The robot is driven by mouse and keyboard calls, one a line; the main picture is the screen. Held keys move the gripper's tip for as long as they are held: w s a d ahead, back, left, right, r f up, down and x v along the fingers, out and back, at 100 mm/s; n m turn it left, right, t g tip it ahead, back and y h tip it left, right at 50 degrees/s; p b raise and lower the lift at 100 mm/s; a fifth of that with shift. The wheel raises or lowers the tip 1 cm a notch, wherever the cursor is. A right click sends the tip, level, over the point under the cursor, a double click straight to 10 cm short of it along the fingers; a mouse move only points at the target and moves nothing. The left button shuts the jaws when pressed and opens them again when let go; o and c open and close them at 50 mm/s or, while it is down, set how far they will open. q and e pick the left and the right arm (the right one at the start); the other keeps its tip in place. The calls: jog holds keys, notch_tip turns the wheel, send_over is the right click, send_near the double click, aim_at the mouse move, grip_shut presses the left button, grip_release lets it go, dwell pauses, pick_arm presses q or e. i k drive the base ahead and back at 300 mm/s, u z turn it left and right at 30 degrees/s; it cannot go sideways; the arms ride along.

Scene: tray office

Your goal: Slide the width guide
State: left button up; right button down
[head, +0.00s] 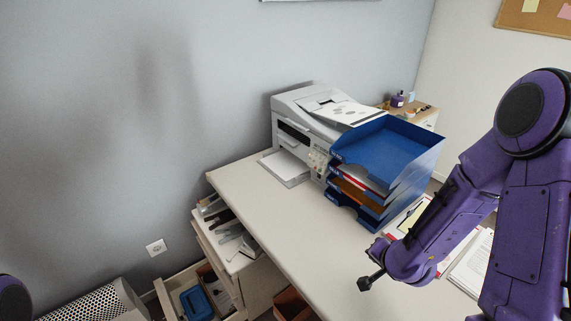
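The white printer (302,118) stands at the back of the desk against the wall. A low paper tray (297,182) sticks out of its front with white sheets (284,166) in it. A printed sheet (350,112) lies on the feeder on top. I cannot make out a width guide at this size. My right gripper (367,268) is over the desk, in front of the blue tray stack and well apart from the printer. Its fingers are small and dark, and I cannot tell their opening. My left gripper is out of view; only a bit of that arm shows at lower left.
A blue letter-tray stack (425,150) stands right of the printer, holding papers. Clipboards (470,265) lie at the desk's right, partly behind my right arm. The desk (262,205) is clear at front left. Open drawers (190,290) stand below its left edge.

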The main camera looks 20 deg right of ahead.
aim_at(297, 180)
jog(key=i, duration=1.2)
jog(key=z, duration=0.15)
